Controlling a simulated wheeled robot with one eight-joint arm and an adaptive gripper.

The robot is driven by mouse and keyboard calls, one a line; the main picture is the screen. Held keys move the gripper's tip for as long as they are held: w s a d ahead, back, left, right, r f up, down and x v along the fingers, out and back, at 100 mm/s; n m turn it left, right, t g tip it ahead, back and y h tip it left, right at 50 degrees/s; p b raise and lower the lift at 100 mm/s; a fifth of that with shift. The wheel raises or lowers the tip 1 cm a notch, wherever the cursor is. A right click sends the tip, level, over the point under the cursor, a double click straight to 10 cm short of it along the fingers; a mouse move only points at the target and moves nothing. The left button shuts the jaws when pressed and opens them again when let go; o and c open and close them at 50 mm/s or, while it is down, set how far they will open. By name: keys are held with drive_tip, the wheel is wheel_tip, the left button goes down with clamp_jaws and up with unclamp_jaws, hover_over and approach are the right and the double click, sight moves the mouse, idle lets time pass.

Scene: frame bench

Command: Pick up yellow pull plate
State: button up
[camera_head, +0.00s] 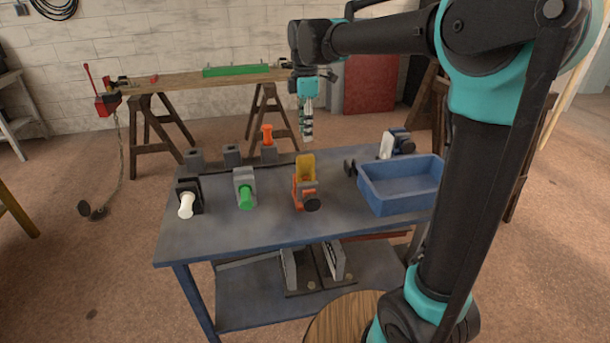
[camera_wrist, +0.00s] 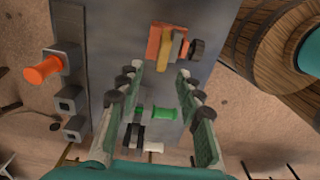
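The yellow pull plate (camera_head: 305,168) stands upright in an orange holder (camera_head: 299,197) with a black knob, near the middle of the blue bench. In the wrist view the yellow plate (camera_wrist: 167,50) lies past my fingertips, between an orange block and a grey piece. My gripper (camera_head: 307,137) points down above the back of the bench, apart from the plate. In the wrist view my gripper (camera_wrist: 160,78) has its two fingers spread wide with nothing held between them.
On the blue bench (camera_head: 270,228) stand a green-handled block (camera_head: 245,190), a white-handled block (camera_head: 187,200) and an orange spool (camera_head: 267,135) on a grey socket. A blue bin (camera_head: 400,192) is at the right, with a blue and white device (camera_head: 396,144) behind it.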

approach(306, 174)
drive_tip(key=shift+w+a+f, duration=0.1)
drive_tip(key=shift+w+f, duration=0.25)
drive_tip(key=shift+w, duration=0.3)
drive_tip(key=shift+s+f, duration=0.15)
drive_tip(key=shift+f, duration=1.35)
drive_tip(key=shift+s+f, duration=0.15)
drive_tip(key=shift+f, duration=1.3)
clamp_jaws()
